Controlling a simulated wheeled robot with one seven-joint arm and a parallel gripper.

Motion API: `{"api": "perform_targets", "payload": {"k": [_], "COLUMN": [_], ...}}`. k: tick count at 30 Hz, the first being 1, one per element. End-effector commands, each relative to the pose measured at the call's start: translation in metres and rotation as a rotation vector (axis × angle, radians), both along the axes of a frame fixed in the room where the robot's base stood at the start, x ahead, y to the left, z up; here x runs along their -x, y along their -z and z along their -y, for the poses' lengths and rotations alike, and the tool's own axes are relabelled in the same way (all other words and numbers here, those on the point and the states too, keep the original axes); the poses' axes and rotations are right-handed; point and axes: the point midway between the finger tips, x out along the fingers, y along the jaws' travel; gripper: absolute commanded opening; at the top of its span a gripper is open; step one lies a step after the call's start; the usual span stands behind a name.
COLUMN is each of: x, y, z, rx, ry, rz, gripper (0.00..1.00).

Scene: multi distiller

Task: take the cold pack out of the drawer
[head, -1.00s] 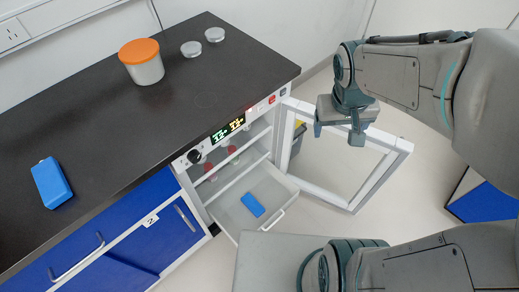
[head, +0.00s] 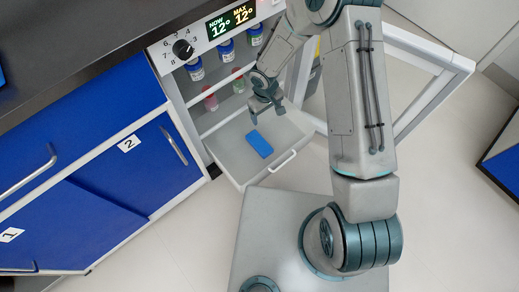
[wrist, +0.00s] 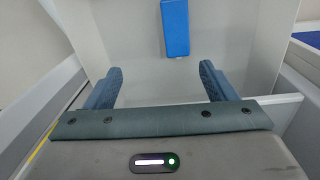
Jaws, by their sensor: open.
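The cold pack (head: 259,144) is a flat blue block lying on the floor of the pulled-out drawer (head: 228,154). It also shows in the wrist view (wrist: 175,28) at the top, ahead of my fingers and roughly between their lines. My gripper (head: 266,110) is open and empty, above the back part of the drawer. In the wrist view my two fingers (wrist: 160,88) are spread wide, with the pack beyond them and not touching. The drawer has a pale handle (head: 282,161) at its front.
The open glass door (head: 436,86) stands to the right of the drawer. Above the drawer, shelves hold blue-capped bottles (head: 227,50) and a pink vial (head: 210,100). A control panel with a dial (head: 182,49) sits higher. Blue cabinets (head: 115,165) are at the left.

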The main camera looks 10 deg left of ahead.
Motion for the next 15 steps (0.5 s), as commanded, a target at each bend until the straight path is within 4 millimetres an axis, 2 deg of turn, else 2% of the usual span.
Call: {"api": "perform_targets", "payload": {"k": [1, 3, 11, 15], "x": [0.005, 0.010, 0.017, 0.017], "y": [0.028, 0.048, 0.087, 0.117], "z": [-0.008, -0.016, -0.026, -0.026], "rx": [-0.009, -0.022, -0.037, -0.037], "ry": [-0.017, -0.036, -0.056, -0.057], "rz": [-0.015, -0.028, -0.043, -0.043], "gripper": [0.78, 0.78, 0.78, 0.78]}}
